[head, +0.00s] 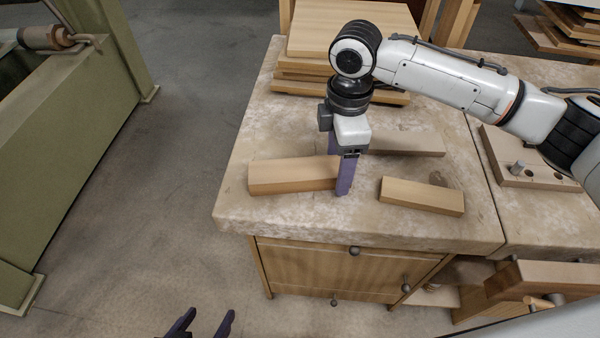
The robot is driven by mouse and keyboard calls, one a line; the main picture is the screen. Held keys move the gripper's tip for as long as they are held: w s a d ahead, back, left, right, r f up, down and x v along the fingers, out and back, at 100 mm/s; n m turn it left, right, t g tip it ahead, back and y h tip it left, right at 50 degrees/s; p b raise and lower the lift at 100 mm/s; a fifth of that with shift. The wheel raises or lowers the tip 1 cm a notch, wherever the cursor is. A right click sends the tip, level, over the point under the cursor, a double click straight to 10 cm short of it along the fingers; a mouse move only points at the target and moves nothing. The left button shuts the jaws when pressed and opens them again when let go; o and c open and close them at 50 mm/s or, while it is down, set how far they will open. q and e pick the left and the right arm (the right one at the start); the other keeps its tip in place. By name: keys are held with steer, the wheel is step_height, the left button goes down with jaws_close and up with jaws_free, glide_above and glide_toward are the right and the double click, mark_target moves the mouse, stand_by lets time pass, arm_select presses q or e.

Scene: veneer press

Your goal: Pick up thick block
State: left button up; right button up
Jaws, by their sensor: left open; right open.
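The thick block (292,176) appears to be the left one of three light wooden blocks on the worktop (300,222). It lies flat, and its right end is hidden by my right gripper (344,182). That gripper points down with its purple fingers at this end and is open. One finger stands in front of the block; I cannot tell whether it touches. My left gripper (199,324) is open and empty at the bottom edge, low in front of the bench and away from the blocks.
A thinner block (422,196) lies to the right, and another block (408,142) lies behind the gripper. Stacked boards (300,70) are at the back. A board with a peg and holes (525,170) is at the right. A green machine (70,140) stands at the left across clear floor.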

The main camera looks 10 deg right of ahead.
steer(key=c, duration=1.3)
